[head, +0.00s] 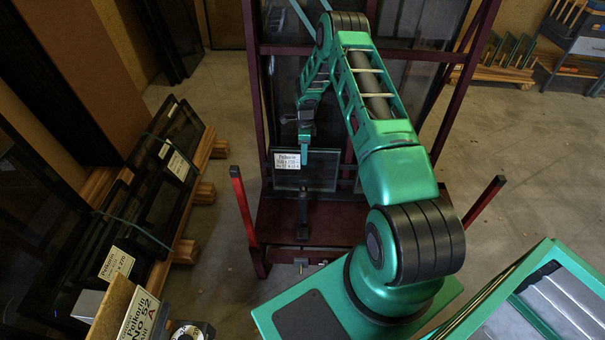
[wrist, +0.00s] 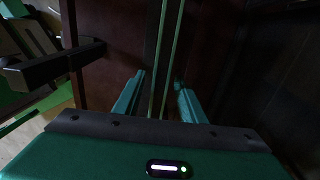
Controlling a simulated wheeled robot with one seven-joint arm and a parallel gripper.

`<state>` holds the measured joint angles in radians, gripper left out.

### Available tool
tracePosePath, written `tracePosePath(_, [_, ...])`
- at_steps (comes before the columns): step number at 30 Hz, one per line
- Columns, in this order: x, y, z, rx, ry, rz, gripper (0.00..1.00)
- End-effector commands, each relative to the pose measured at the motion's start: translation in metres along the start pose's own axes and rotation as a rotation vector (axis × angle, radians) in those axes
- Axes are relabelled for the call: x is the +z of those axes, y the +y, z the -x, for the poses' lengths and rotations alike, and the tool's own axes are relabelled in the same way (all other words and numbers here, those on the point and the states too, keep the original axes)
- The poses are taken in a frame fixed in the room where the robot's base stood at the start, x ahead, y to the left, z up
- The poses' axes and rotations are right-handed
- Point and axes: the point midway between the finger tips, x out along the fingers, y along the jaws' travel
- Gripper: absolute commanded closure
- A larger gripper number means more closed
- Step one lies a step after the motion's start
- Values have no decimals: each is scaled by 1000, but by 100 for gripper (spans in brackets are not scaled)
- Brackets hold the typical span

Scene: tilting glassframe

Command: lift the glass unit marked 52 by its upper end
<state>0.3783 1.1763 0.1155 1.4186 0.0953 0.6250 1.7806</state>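A small dark glass unit (head: 322,172) stands in the maroon frame, with a white label (head: 287,160) at its upper left; the small print appears to include 52. My gripper (head: 305,155) is at its upper edge, just right of the label, one finger showing in front of the pane. In the wrist view, my gripper (wrist: 159,98) is open. Its two green fingers stand apart, with thin parallel greenish edges (wrist: 172,60), apparently of the glass, running between them. Gaps show on both sides, so the fingers do not visibly press on it.
The maroon frame (head: 253,100) surrounds the unit, with red posts (head: 243,205) in front. Dark panes (head: 165,205) lean on a wooden rack at left. A sign reading No 52 A (head: 140,315) is at lower left.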

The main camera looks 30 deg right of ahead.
Motion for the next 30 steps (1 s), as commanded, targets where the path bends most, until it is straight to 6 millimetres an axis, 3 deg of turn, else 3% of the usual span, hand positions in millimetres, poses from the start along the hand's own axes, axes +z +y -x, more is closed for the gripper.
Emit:
tracePosePath(3, [-1, 0, -14, 1, 2, -1, 62])
tracePosePath(10, [-1, 0, -16, 0, 1, -1, 62])
tracePosePath(15, [-1, 0, -16, -1, 1, -1, 100])
tracePosePath(30, [-1, -3, -15, -7, 0, -2, 100])
